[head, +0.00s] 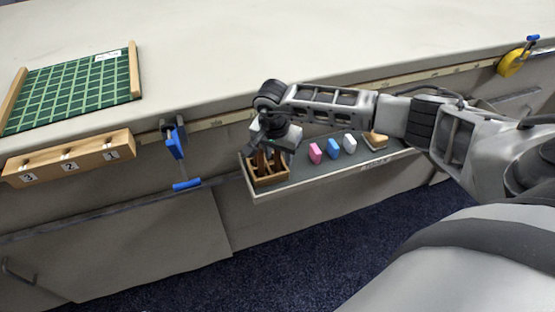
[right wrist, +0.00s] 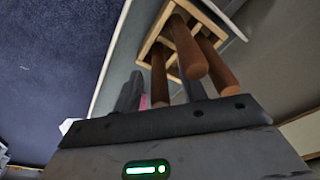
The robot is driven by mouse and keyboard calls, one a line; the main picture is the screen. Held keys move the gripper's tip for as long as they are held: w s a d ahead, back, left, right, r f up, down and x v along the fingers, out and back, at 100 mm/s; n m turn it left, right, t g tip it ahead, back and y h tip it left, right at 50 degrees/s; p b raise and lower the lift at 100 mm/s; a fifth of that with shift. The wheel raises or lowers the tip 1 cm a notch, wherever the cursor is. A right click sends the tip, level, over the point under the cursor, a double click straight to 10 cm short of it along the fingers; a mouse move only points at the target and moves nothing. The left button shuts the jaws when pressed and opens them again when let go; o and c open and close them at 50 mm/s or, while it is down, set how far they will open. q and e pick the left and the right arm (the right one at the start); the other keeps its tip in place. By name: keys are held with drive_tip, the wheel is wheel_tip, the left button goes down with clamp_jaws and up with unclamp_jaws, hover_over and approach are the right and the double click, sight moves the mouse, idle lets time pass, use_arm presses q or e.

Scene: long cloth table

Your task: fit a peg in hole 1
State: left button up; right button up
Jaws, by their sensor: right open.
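The wooden block (head: 68,158) hangs on the table's front edge at the left, with labels 3, 2 and 1 from left to right; hole 1 is by the right label (head: 113,154). Brown pegs (right wrist: 187,48) stand in a wooden divided box (head: 268,181) on the grey shelf. My right gripper (head: 272,146) is over this box, pointing down, and hides part of the pegs. In the right wrist view its fingers (right wrist: 163,88) are apart, and one peg (right wrist: 158,76) shows between them; I cannot tell whether they touch it. My left gripper is out of view.
A blue clamp (head: 174,142) sits between block and shelf. A green gridded board (head: 75,88) lies on the table; the tabletop's middle is clear.

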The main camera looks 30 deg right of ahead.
clamp_jaws()
drive_tip(key=shift+r, duration=0.1)
